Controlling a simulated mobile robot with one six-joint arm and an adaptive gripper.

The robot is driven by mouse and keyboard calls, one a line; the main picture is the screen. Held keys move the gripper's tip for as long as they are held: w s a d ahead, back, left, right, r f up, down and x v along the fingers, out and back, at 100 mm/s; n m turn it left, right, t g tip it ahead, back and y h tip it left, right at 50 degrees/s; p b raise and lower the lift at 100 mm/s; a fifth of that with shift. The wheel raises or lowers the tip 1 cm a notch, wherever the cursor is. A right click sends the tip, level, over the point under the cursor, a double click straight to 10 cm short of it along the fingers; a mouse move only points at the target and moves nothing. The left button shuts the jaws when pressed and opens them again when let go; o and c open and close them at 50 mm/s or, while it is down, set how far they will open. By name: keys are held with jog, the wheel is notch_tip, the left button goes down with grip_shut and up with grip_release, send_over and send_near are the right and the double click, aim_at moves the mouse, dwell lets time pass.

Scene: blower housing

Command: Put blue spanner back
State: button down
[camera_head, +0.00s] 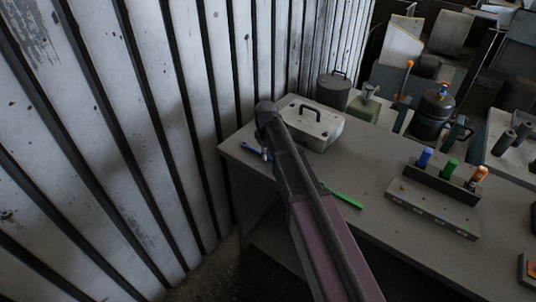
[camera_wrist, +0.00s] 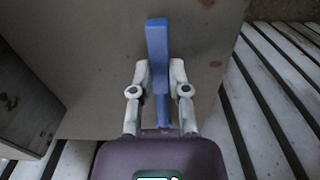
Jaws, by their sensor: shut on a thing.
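The blue spanner (camera_wrist: 157,45) is held between the pale fingers of my gripper (camera_wrist: 159,75) in the wrist view, with its wide end sticking out beyond the fingertips. In the head view the blue spanner (camera_head: 252,149) shows at the left end of the grey bench, beside my arm's end. Most of my gripper (camera_head: 265,154) is hidden there by my arm. I cannot tell if the spanner touches the bench top.
The grey bench (camera_head: 375,215) carries a green spanner (camera_head: 343,195), a light box with a handle (camera_head: 313,128) and a rack (camera_head: 432,208) with blue, green and orange pieces. A ribbed metal wall (camera_head: 150,130) stands close on the left. The bench middle is mostly clear.

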jog(key=shift+f, duration=0.15)
jog(key=c, duration=0.5)
grip_release()
jog(key=shift+c, duration=0.2)
jog(key=o, duration=0.5)
jog(key=shift+r+p, duration=3.95)
jog(key=shift+r, duration=0.1)
